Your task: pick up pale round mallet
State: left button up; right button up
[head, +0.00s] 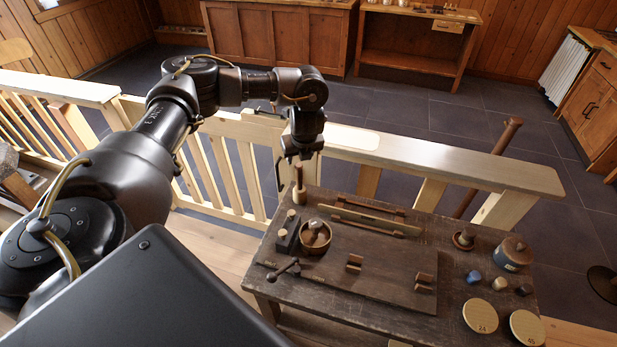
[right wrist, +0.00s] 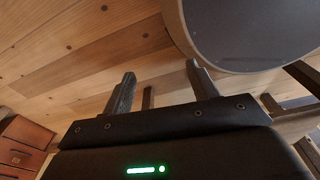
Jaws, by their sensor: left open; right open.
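The pale round mallet (head: 299,195) stands at the back left corner of the dark wooden workbench (head: 350,302). Its pale head is down and its brown handle points up. My left gripper (head: 301,160) hangs from above over the mallet, at the top of the handle. It is open, and the handle end appears at or between the fingertips; contact cannot be told. My right gripper (right wrist: 160,88) shows only in the right wrist view, open and empty, with wooden planks beyond it.
A pale wooden railing (head: 440,168) runs right behind the bench. Near the mallet are a dark block with pale pegs (head: 286,236) and a round wooden pot (head: 315,238). Numbered discs (head: 480,316) and a lidded canister (head: 513,254) stand at right. A large grey round thing (right wrist: 245,35) is near my right gripper.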

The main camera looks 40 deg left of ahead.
aim_at(298, 166)
pick_arm(q)
jog(key=x, duration=0.1)
jog(key=b+x, duration=0.1)
jog(key=shift+s+a+f, duration=0.15)
jog(key=shift+f, duration=0.25)
jog(key=x, duration=0.2)
jog(key=shift+w+a+f, duration=0.2)
jog(key=shift+w+f, duration=0.05)
jog(key=shift+f, duration=0.05)
jog(key=shift+w+f, duration=0.1)
jog(key=shift+f, duration=0.15)
jog(key=x, duration=0.1)
jog(key=p+x, duration=0.1)
jog(key=x, duration=0.2)
jog(key=shift+w+d+f, duration=0.15)
jog(key=shift+d+f, duration=0.05)
jog(key=shift+f, duration=0.15)
pick_arm(e)
jog(key=shift+s+d+r, duration=0.1)
jog(key=shift+s+r, duration=0.05)
jog(key=shift+s, duration=0.95)
